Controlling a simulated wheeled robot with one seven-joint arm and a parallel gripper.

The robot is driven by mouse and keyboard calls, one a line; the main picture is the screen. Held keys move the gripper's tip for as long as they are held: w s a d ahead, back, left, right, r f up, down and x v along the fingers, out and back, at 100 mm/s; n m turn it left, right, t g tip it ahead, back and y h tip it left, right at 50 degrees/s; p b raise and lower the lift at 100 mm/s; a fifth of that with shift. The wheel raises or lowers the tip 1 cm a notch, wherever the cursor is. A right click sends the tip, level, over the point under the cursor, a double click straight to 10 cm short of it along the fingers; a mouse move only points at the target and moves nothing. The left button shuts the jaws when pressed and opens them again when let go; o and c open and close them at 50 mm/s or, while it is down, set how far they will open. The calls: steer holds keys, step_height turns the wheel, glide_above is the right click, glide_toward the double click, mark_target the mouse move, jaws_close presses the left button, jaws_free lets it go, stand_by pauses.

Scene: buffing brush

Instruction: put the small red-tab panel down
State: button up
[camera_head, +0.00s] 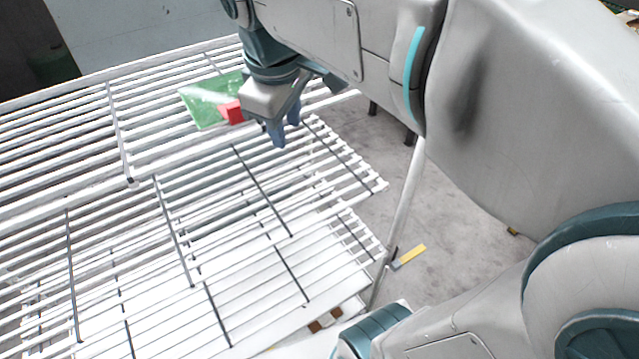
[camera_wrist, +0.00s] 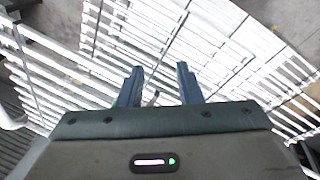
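A small green panel (camera_head: 204,104) with a red tab (camera_head: 232,111) is at the far part of the upper white wire rack (camera_head: 131,182). It looks to lie on the bars, though contact cannot be made out. My gripper (camera_head: 285,132) is just right of the red tab, fingers pointing down. In the wrist view my gripper (camera_wrist: 160,76) has its two blue fingers apart, with only rack bars visible between them. A thin green sliver of the panel (camera_wrist: 122,99) shows beside the left finger; the rest is hidden by my gripper.
The rack has lower tiers with white sheets beneath, and its bars leave gaps. A white post stands at the rack's right edge, with a yellow strip (camera_head: 412,256) beside it. Grey floor (camera_head: 455,235) is open to the right.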

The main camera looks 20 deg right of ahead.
steer(key=s+d+f+m+t+y, duration=0.1)
steer(key=s+d+f+m, duration=0.2)
steer(key=s+f+m, duration=0.4)
step_height(320, 180, down, 4)
steer(key=shift+s+d+f+m+t, duration=0.15)
steer(key=shift+s+d+m+t, duration=0.2)
steer(key=shift+m, duration=0.45)
